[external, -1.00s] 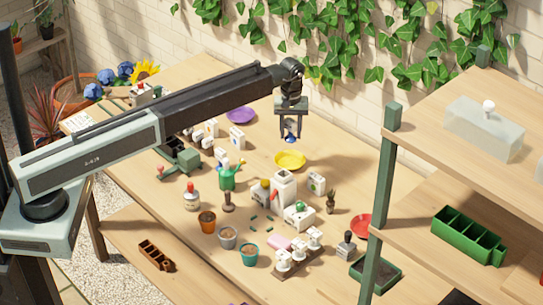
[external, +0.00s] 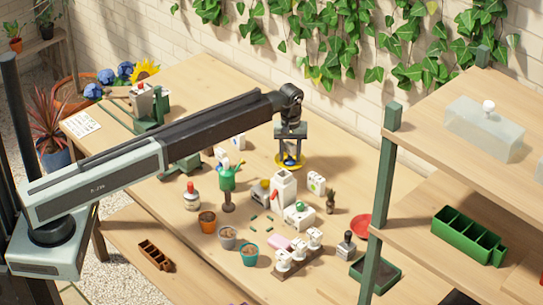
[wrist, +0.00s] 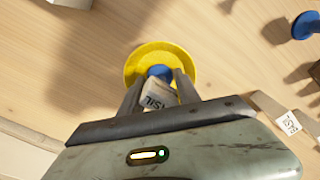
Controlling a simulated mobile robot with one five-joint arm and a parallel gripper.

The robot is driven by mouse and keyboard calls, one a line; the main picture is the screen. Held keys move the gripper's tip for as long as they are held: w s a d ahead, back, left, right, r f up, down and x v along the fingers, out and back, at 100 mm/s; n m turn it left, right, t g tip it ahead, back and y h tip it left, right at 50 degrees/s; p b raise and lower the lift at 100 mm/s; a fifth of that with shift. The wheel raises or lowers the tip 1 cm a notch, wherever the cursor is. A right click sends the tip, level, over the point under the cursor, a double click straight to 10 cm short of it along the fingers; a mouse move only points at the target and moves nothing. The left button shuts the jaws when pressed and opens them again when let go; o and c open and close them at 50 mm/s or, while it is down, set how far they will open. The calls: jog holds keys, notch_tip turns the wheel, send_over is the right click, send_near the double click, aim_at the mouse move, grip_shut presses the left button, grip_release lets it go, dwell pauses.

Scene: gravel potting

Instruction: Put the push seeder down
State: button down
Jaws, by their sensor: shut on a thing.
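My gripper (external: 290,147) is shut on the push seeder and points straight down over a yellow saucer (external: 278,160). The seeder shows in the wrist view between my fingers (wrist: 158,84) as a pale grey body with dark lettering (wrist: 157,97) and a rounded blue part (wrist: 160,72). In the external view its blue part (external: 290,163) overlaps the saucer. The yellow saucer also shows in the wrist view (wrist: 162,51), around the blue part. I cannot tell whether the seeder touches the saucer. My fingers hide much of its body.
Pale blocks (external: 283,186), a green can (external: 230,180) and several small pots (external: 249,254) stand near the saucer, towards the table's front. A red saucer (external: 361,227) lies to the right by a green shelf post (external: 379,220). Table behind the saucer is bare.

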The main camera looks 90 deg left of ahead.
jog(key=shift+f, duration=0.2)
jog(key=c, duration=1.1)
grip_release()
jog(key=shift+c, duration=0.2)
jog(key=shift+r, duration=0.1)
jog(key=shift+r, duration=0.1)
notch_tip(320, 180, up, 12)
jog(key=p, duration=1.2)
jog(key=shift+r, duration=0.15)
